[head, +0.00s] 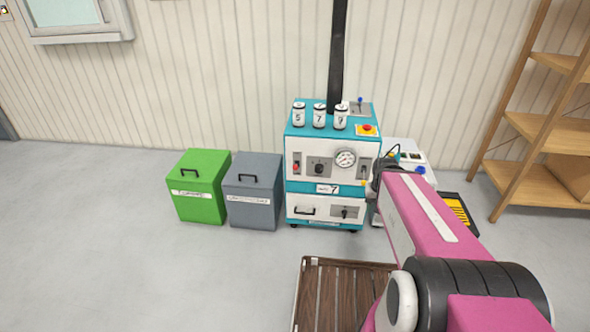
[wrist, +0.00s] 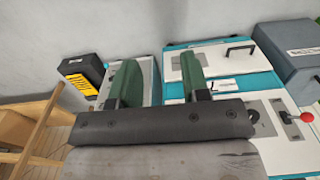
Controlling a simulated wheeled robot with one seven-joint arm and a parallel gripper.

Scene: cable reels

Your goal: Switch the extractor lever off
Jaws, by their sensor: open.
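A white and teal cabinet (head: 325,186) stands against the wall with a black pipe rising from its top. A lever with a blue knob (head: 360,101) sits on a grey plate on its top. A red-knobbed lever (head: 295,167) is at the left of its front panel and also shows in the wrist view (wrist: 306,117). Other small controls are on the front. I cannot read which lever is the extractor's. My gripper (head: 374,182) is at the cabinet's front right; its two green fingers (wrist: 160,80) are spread apart and empty in the wrist view. My arm hides part of the cabinet's right side.
A green bin (head: 199,187) and a grey bin (head: 252,193) stand left of the cabinet. Several white cans (head: 319,117) and a red button (head: 367,128) are on its top. A slatted wooden pallet (head: 335,290) lies in front. Shelves (head: 540,125) stand at right.

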